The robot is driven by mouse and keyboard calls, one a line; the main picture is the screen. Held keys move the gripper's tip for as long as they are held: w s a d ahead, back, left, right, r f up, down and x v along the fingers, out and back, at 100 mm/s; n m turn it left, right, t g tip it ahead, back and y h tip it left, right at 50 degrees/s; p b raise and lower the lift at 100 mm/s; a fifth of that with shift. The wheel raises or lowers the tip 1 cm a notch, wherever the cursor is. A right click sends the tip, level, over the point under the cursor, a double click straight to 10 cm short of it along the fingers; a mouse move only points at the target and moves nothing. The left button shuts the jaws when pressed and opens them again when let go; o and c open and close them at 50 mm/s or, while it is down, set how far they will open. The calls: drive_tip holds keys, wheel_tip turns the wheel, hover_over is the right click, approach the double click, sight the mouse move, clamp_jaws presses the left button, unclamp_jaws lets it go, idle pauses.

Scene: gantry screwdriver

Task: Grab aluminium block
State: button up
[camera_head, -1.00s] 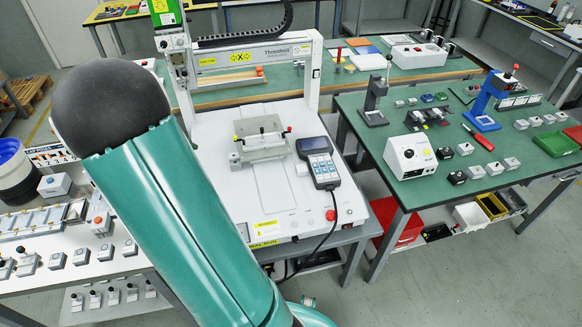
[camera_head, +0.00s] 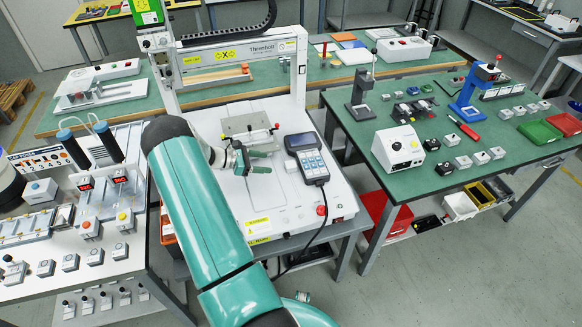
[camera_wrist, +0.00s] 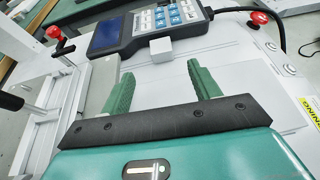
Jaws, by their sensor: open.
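A small light-grey block (camera_wrist: 161,50), which looks like the aluminium block, sits on the white machine bed beside the handheld pendant (camera_wrist: 146,28) in the wrist view. In the head view a small pale block (camera_head: 291,165) shows just left of the pendant (camera_head: 309,158). My gripper (camera_head: 269,162) has its two green fingers apart over the bed, left of the block. In the wrist view my gripper (camera_wrist: 160,75) is open and empty, and the block is beyond the fingertips, roughly between them.
A metal clamping fixture (camera_head: 248,129) with red and black knobs stands behind my fingers; it is at left in the wrist view. The gantry (camera_head: 235,60) rises behind. A red button (camera_head: 321,210) and a cable lie at front right. The bed in front is clear.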

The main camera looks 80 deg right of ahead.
sight(289, 165)
drive_tip(key=x, duration=0.9)
drive_tip(key=shift+s, duration=0.2)
drive_tip(key=c, duration=1.1)
